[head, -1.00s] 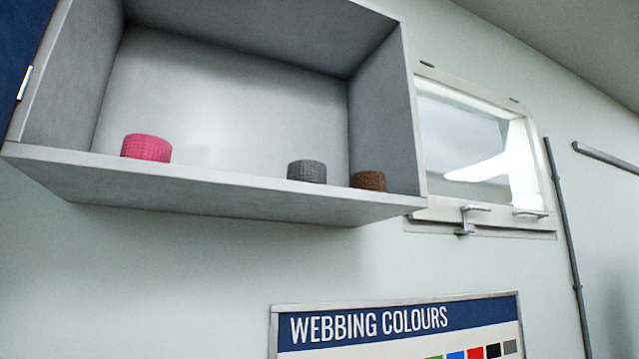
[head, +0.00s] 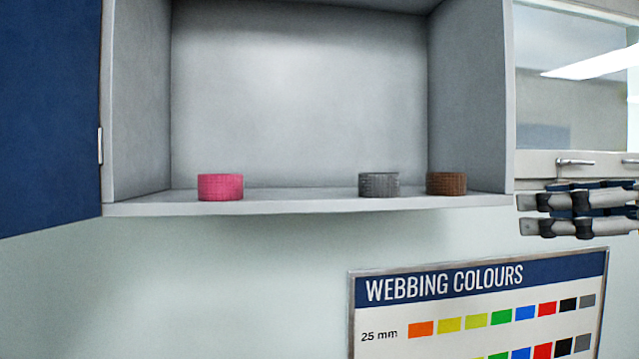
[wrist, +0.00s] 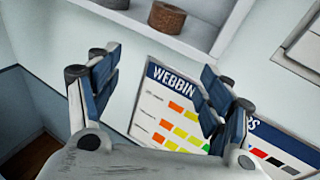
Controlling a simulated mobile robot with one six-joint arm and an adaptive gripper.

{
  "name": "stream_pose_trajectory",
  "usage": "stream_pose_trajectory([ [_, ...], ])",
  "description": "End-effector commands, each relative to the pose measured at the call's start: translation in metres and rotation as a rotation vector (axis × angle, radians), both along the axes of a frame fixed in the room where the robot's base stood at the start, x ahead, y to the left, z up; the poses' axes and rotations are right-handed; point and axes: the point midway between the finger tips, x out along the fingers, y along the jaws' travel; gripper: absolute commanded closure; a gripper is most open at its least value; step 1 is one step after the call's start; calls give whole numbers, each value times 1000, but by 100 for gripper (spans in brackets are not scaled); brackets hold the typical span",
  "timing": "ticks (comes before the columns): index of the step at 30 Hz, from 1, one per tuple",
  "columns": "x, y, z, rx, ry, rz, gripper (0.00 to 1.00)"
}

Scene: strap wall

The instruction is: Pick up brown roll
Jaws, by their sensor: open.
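The brown roll (head: 446,184) sits on the shelf floor of the open wall cabinet (head: 310,208), at its right end near the right side wall. It also shows in the wrist view (wrist: 166,17), near the top. A grey roll (head: 379,185) stands just left of it, with a small gap. My gripper (head: 636,211) is at the right edge of the head view, partly cut off, lower than the shelf and right of the cabinet. In the wrist view my gripper (wrist: 158,85) has its fingers wide apart with nothing between them, below and apart from the brown roll.
A pink roll (head: 220,187) stands on the left of the shelf. The cabinet's blue door (head: 50,110) hangs open at left. A window with a handle (head: 576,162) is at right. A "Webbing Colours" board (head: 480,300) is on the wall below. The shelf front is clear.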

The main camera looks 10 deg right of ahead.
Motion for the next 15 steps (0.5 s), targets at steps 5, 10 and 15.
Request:
stream_pose_trajectory([
  [5,-15,-3,47,85,-52,-6,28],
  [10,9,11,47,95,-55,2,28],
  [15,44,27,46,93,-56,2,28],
])
